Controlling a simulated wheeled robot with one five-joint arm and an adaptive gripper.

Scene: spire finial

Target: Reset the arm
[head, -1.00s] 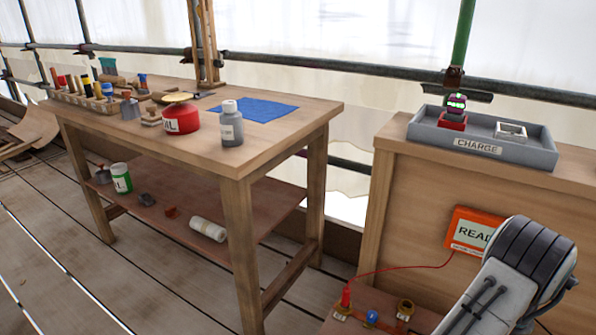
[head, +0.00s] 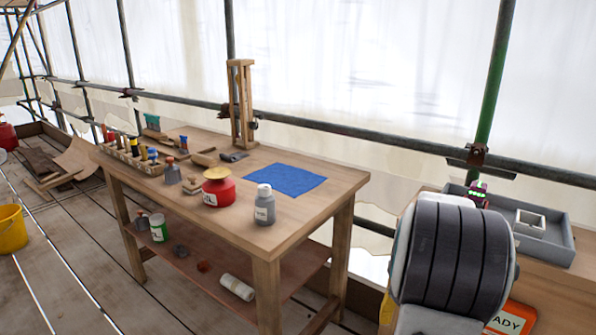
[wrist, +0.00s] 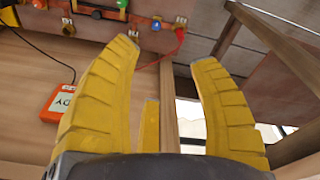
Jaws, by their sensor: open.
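My gripper (wrist: 165,75) shows in the wrist view with its yellow ribbed fingers spread apart. Nothing is between the fingertips. Behind them are a wooden panel and a wooden post. In the head view a black ribbed and white part of my arm fills the lower right, and the gripper itself is not visible there. The arm covers part of the cabinet (head: 552,290) and of the orange box with a partly hidden label (head: 512,318).
A wooden workbench (head: 335,190) holds a blue cloth (head: 285,179), a red tin (head: 220,187), a grey bottle (head: 264,205) and a tool rack (head: 135,165). A grey tray (head: 562,235) sits on the cabinet. A yellow bucket (head: 12,229) stands far left; floor between is mostly clear.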

